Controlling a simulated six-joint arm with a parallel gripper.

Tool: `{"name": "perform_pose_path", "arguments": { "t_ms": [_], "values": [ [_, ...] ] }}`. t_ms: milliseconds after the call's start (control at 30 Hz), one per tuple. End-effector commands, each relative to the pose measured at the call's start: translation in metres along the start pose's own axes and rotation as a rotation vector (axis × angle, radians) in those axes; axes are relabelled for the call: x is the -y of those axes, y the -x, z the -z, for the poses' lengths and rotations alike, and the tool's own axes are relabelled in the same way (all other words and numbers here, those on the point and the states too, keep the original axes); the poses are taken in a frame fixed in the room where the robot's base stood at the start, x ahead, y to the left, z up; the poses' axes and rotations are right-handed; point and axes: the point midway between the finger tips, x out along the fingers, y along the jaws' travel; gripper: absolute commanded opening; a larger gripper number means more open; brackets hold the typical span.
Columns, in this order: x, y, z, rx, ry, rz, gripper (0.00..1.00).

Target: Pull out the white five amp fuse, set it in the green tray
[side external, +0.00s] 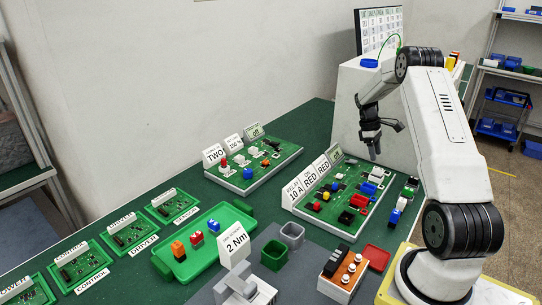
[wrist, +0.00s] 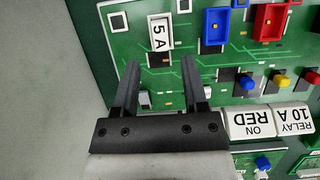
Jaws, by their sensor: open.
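The white fuse marked 5 A (wrist: 160,33) stands on the green circuit board (wrist: 125,47) in the wrist view. My gripper (wrist: 160,62) is open and empty, its two dark fingers spread either side of the fuse's line but short of it in the picture. In the side external view my gripper (side external: 373,150) points down above the far end of the labelled board (side external: 330,220). I cannot surely pick out the fuse there. The green tray (side external: 203,260) with handles lies left of the board and holds orange, red and blue pieces.
Blue (wrist: 216,25) and red (wrist: 270,22) parts stand right of the fuse. Label cards (side external: 308,185) line the board's edge. A second populated board (side external: 250,180) lies behind. Small grey (side external: 292,236) and green (side external: 274,254) bins stand between board and tray.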

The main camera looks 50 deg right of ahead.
Motion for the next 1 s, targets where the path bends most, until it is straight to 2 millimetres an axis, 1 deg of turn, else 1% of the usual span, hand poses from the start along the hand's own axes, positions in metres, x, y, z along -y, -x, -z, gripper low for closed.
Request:
{"name": "perform_pose_path", "arguments": {
  "t_ms": [200, 500, 700, 1000],
  "values": [
    [0.000, -0.024, 0.000, 0.001, 0.000, 0.001, 0.56],
    [0.000, -0.051, 0.000, 0.000, 0.001, 0.001, 0.56],
    [0.000, -0.059, 0.000, 0.000, 0.001, 0.002, 0.56],
    [0.000, -0.060, 0.000, 0.000, 0.001, 0.001, 0.56]
  ]
}}
